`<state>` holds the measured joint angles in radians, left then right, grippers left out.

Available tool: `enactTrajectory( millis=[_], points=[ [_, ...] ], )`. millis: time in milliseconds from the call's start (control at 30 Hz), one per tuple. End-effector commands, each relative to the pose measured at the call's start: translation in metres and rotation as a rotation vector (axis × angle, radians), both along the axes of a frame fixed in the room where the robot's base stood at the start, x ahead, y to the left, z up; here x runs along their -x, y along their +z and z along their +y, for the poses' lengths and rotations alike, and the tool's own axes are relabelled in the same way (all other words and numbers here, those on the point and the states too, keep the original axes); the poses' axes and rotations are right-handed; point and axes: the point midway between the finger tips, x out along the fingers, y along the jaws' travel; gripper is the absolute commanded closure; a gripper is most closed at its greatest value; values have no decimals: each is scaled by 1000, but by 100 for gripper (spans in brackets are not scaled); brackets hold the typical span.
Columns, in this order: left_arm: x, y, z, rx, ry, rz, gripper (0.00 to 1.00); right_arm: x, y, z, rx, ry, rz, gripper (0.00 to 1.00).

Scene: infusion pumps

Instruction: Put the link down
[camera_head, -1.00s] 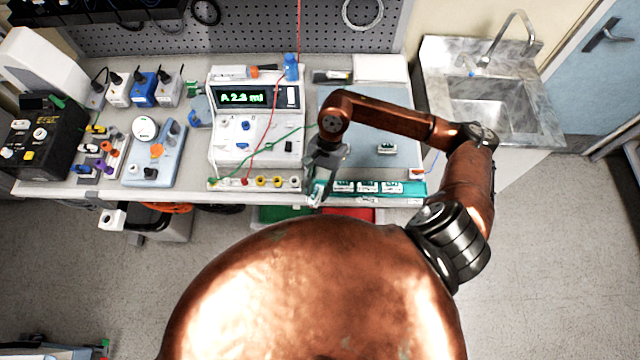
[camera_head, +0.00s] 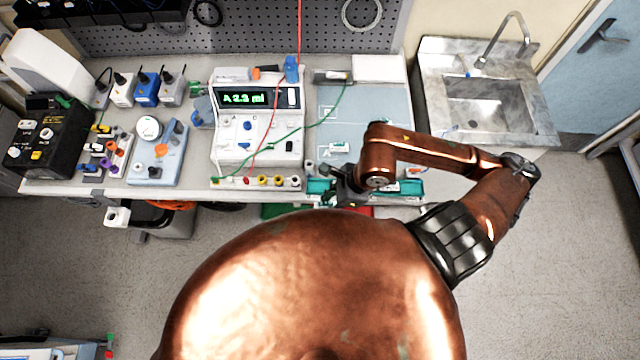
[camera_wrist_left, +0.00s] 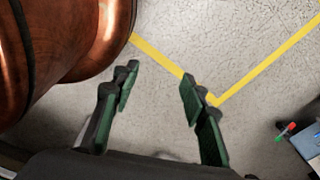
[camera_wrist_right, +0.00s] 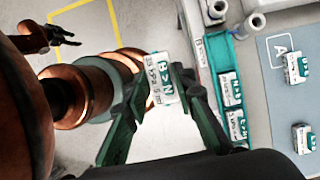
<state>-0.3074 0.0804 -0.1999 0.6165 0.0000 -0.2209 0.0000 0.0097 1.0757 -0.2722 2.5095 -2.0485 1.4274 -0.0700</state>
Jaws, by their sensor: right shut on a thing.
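My right gripper (camera_wrist_right: 163,100) is shut on a white link with a teal end (camera_wrist_right: 162,78), printed "A>N" or similar; the text is hard to read. The link is held up clear of the bench, with floor behind it in the right wrist view. In the head view my right gripper (camera_head: 342,190) is at the bench's front edge, by the left part of the teal rack (camera_head: 322,186); the held link is not clear there. The rack (camera_wrist_right: 214,48) holds two similar links (camera_wrist_right: 230,90). My left gripper (camera_wrist_left: 158,82) is open and empty over the floor.
Two more links (camera_wrist_right: 298,67) (camera_wrist_right: 305,138) lie on the blue-grey mat (camera_wrist_right: 270,95). The pump-like meter (camera_head: 255,125) stands left of the mat, with red and green wires across it. A sink (camera_head: 485,105) is at the right. My right arm covers part of the mat.

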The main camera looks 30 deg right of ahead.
Motion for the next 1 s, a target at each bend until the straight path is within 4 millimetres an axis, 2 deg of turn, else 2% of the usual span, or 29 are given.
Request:
enactTrajectory(
  millis=[33,100,167,267,300,467,600,767,1000],
  points=[
    [0,-15,0,0,0,0,60,-4,-9,-1,1,1,-4,100],
    [-2,-25,0,0,-1,-1,60,-8,-10,-3,1,1,-4,100],
    [-4,-30,0,0,-2,-3,60,-13,-12,-5,1,-1,0,100],
    [-8,-33,-1,1,-2,-8,60,-33,-19,-13,-1,-3,1,100],
    [-10,-25,-1,1,-2,-10,60,-41,-18,-16,-3,-4,4,100],
    [-12,-15,-1,2,-2,-14,60,-74,-32,-29,-3,-5,3,100],
    [-12,-11,-1,2,-2,-15,60,-92,-61,-36,-3,-3,6,100],
    [-11,-8,-1,2,-2,-14,60,-108,-81,-42,-3,-1,2,100],
    [-10,-4,-1,1,-2,-12,60,-117,-99,-45,-4,0,6,100]
  ],
)
